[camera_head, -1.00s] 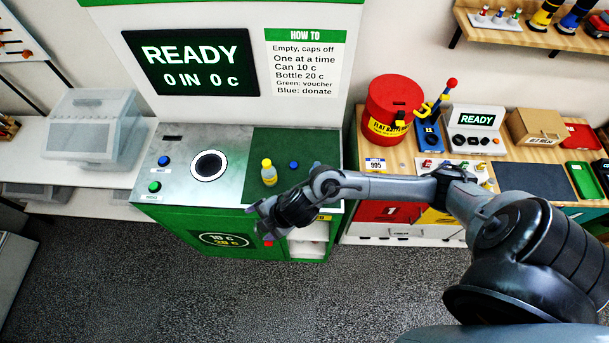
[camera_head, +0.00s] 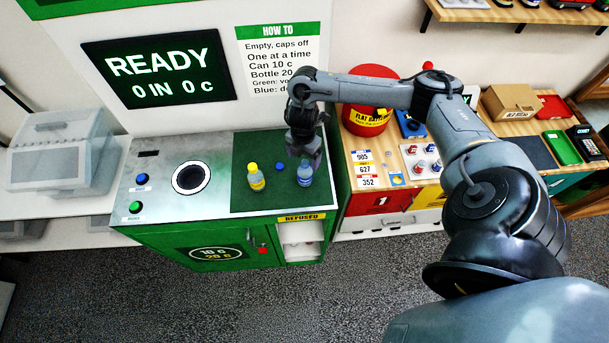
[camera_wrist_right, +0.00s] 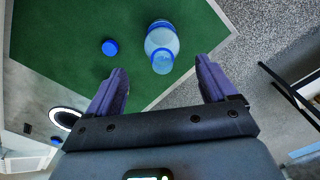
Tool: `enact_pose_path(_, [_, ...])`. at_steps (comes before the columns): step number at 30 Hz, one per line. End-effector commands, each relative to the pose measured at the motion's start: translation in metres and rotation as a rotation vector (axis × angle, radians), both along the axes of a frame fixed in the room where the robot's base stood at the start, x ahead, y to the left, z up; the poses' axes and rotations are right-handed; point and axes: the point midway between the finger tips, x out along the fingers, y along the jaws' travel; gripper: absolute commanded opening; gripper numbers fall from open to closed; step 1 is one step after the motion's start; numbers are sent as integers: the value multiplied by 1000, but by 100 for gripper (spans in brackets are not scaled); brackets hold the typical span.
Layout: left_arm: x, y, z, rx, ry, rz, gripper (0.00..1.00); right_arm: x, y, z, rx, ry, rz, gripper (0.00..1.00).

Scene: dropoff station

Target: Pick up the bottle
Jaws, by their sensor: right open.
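A clear blue bottle (camera_head: 305,176) stands on the right part of the green mat (camera_head: 240,200). A second bottle with a yellow cap (camera_head: 257,180) stands to its left. My right gripper (camera_head: 306,158) points down just above and behind the blue bottle, partly covering it. In the right wrist view my open gripper (camera_wrist_right: 162,66) has its two purple fingers apart. The blue bottle (camera_wrist_right: 161,47) shows ahead, in line with the gap; nothing is held. Whether a finger touches it cannot be told. My left gripper is out of view.
A small blue cap-like disc (camera_head: 280,167) lies between the bottles. A round hole (camera_head: 188,178) and two buttons are on the metal top at left. A red canister (camera_head: 368,112) stands on the bench to the right. The mat's front is clear.

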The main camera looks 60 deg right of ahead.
Motion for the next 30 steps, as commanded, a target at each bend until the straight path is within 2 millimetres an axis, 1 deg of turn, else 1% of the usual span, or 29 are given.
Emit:
enact_pose_path(1, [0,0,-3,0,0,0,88,0,1,-6,2,0,-1,85])
enact_pose_path(5, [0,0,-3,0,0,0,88,-1,0,-9,1,0,0,85])
enact_pose_path(8, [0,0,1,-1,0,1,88,-2,0,-14,0,2,-1,85])
enact_pose_path(14, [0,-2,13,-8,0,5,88,-6,-1,-39,0,4,-1,85])
enact_pose_path(15, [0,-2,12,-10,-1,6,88,-5,0,-45,2,2,-2,85])
enact_pose_path(18, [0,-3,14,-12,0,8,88,-5,-1,-54,1,0,-1,85])
enact_pose_path(22, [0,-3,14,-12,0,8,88,-5,-1,-60,0,-1,0,85])
enact_pose_path(28, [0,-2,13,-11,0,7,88,-5,-1,-61,0,-1,0,85])
enact_pose_path(29, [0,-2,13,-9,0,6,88,-5,-1,-61,0,-1,0,82])
enact_pose_path(30, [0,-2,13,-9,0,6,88,-5,-1,-61,0,-1,0,76])
